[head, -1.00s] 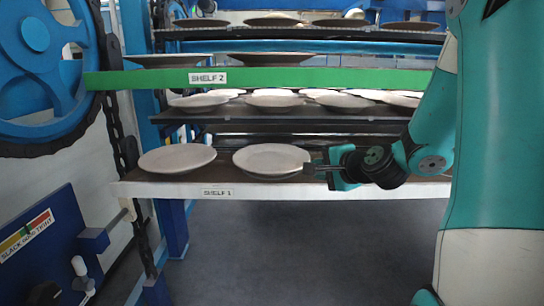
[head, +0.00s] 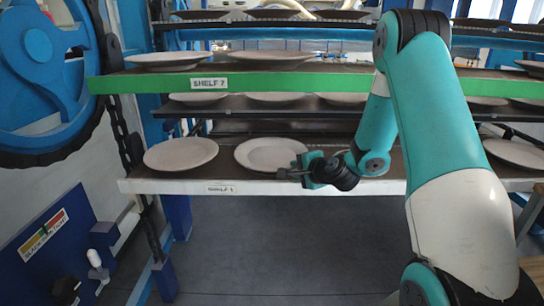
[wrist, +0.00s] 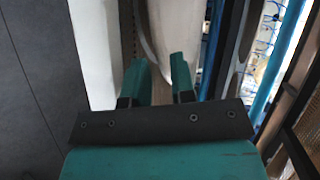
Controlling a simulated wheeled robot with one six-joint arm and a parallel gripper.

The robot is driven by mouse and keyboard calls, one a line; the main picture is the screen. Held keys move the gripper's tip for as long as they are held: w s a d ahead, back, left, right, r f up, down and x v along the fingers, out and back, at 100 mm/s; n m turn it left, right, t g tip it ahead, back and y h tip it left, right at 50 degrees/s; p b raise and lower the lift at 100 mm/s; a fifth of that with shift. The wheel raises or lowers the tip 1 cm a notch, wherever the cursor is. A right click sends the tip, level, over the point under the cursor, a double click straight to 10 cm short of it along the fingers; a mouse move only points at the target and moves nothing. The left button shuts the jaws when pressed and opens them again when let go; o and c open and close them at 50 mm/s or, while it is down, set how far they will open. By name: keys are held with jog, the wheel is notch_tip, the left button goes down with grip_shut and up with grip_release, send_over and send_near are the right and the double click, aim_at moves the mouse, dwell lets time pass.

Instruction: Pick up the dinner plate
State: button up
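A round cream dinner plate (head: 270,153) lies flat on the lowest shelf, labelled SHELF 1 (head: 225,188). My gripper (head: 290,174) is at the plate's front right rim in the head view. In the wrist view, my gripper (wrist: 160,78) shows two teal fingers apart, with a gap between them. The pale plate (wrist: 172,40) reaches down to the fingertips, with its edge at the gap. I cannot tell whether the fingers touch it. The far side of the plate is out of the wrist view.
A similar plate (head: 181,154) lies to the left on the same shelf, and another (head: 515,152) lies far right behind my arm. A chain (head: 130,150) and blue wheel (head: 40,75) stand left. Floor in front is clear.

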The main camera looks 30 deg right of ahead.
aim_at(292, 167)
jog(key=x, duration=0.4)
grip_shut()
jog(key=shift+r, duration=0.15)
